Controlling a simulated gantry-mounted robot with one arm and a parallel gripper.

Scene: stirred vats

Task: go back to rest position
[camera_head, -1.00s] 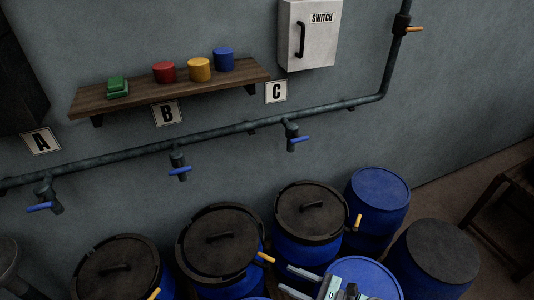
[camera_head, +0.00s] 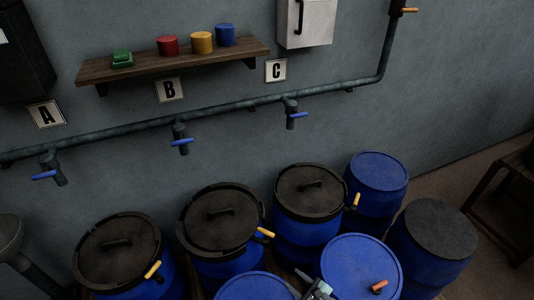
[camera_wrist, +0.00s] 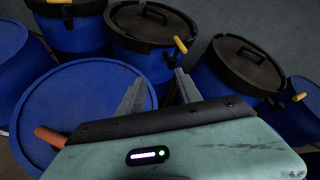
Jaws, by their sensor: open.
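My gripper (camera_head: 308,283) is at the bottom edge of the head view, low among the blue drums. In the wrist view its two grey fingers (camera_wrist: 160,90) are apart with nothing between them. A blue-topped drum with an orange handle (camera_head: 362,262) stands just right of the gripper in the head view. Its top also fills the left of the wrist view (camera_wrist: 85,95). Most of my arm is out of view.
Black-lidded vats with yellow handles stand in a row: left (camera_head: 117,250), middle (camera_head: 220,218), right (camera_head: 310,190). Behind them are a wall pipe with blue-handled valves (camera_head: 180,140), a shelf (camera_head: 175,63) with coloured items and a switch box (camera_head: 308,22). A dark-topped drum (camera_head: 440,230) stands right.

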